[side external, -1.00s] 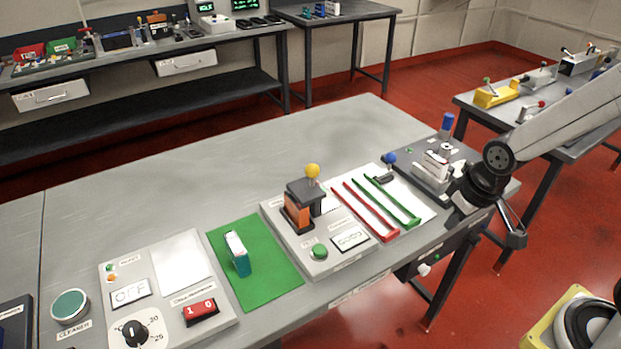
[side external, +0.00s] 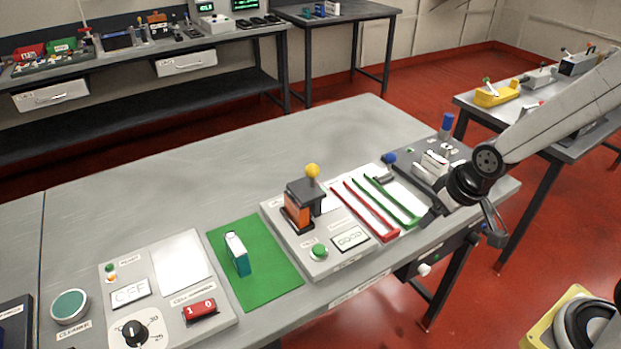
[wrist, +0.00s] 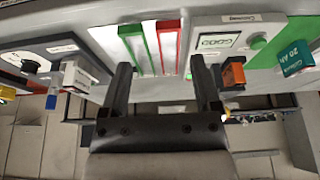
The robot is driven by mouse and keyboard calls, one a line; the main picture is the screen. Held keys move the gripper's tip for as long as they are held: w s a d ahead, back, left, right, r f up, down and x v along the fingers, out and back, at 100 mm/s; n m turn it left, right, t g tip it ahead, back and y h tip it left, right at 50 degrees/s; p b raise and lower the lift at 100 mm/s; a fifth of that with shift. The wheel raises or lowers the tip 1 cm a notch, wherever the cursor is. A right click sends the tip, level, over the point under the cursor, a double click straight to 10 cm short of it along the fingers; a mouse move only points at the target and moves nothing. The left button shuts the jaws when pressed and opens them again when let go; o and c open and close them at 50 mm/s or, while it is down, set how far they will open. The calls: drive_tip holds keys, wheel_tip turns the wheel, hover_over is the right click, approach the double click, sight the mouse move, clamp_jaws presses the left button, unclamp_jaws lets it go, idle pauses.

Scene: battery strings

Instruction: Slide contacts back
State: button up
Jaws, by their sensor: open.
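The fixture with the white block (side external: 434,162) sits at the right end of the bench, with a blue ball knob (side external: 389,158) at its left and a blue upright handle (side external: 446,125) behind. Which parts are the contacts I cannot tell. My gripper (side external: 464,232) is open and empty over the front edge of the bench. In the wrist view its fingers (wrist: 160,64) are spread, with the red and green strips beyond them.
Green strips (side external: 392,203) and red strips (side external: 364,212) lie on a white sheet left of my gripper. A tester with an orange block (side external: 297,215) and yellow ball stands further left. A teal and white battery (side external: 238,254) stands on a green mat (side external: 262,283).

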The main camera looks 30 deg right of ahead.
drive_tip(key=w+a+n+t+y, duration=0.15)
drive_tip(key=w+a+t, duration=0.4)
drive_tip(key=w, duration=0.65)
drive_tip(key=n+t+y, duration=0.1)
drive_tip(key=n+t, duration=0.1)
drive_tip(key=t, duration=0.4)
approach(306, 182)
drive_tip(key=w+d+r, duration=0.2)
drive_tip(key=shift+a+r+n+t+y, duration=0.1)
drive_tip(key=shift+a+n+t+y, duration=0.1)
drive_tip(key=shift+a+t, duration=0.35)
drive_tip(key=shift+a+r+n+t+y, duration=0.1)
drive_tip(key=shift+a+t+y, duration=0.05)
drive_tip(key=shift+a+t, duration=0.4)
drive_tip(key=shift+w, duration=0.15)
drive_tip(key=shift+w+a, duration=0.25)
drive_tip(key=shift+w, duration=0.95)
drive_tip(key=shift+w+a, duration=0.25)
drive_tip(key=shift+w, duration=0.95)
drive_tip(key=shift+w+a, duration=0.25)
drive_tip(key=shift+w, duration=1)
clamp_jaws()
